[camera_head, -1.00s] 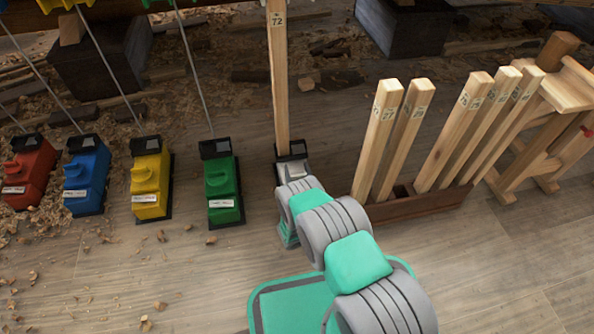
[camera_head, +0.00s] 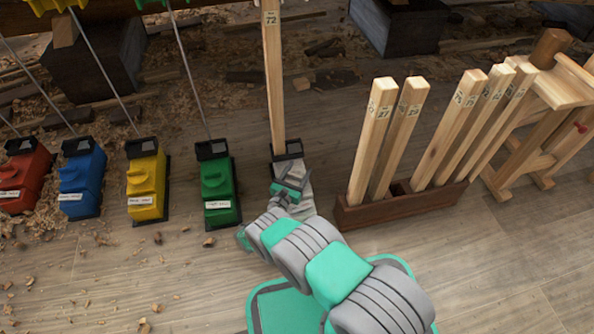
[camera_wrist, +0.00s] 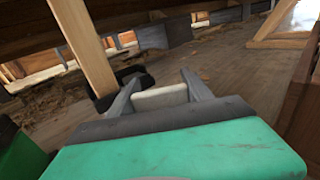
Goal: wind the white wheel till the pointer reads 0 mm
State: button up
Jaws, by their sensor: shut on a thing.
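In the wrist view, my gripper (camera_wrist: 160,88) is shut on a pale block-like piece, which I take to be the white wheel (camera_wrist: 160,98), with one grey finger on each side. In the head view, my gripper (camera_head: 290,184) is at the near side of the black-topped base (camera_head: 288,151) under the upright wooden post (camera_head: 273,80) marked 72. My gripper and wrist cover most of that unit, so the wheel is hidden there. I cannot see the pointer or a millimetre scale in either view.
Green (camera_head: 218,188), yellow (camera_head: 147,185), blue (camera_head: 82,180) and red (camera_head: 25,178) units with slanted rods stand in a row to the left. A brown rack (camera_head: 395,208) of wooden sticks stands close on the right, with a wooden trestle (camera_head: 545,125) beyond. Shavings litter the floor.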

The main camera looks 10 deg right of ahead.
jog(key=shift+d+m+g+h, duration=0.1)
jog(key=shift+m+g+h, duration=0.3)
jog(key=shift+h, duration=0.1)
jog(key=shift+s, duration=0.1)
jog(key=o, duration=1.4)
jog(key=shift+c, duration=0.2)
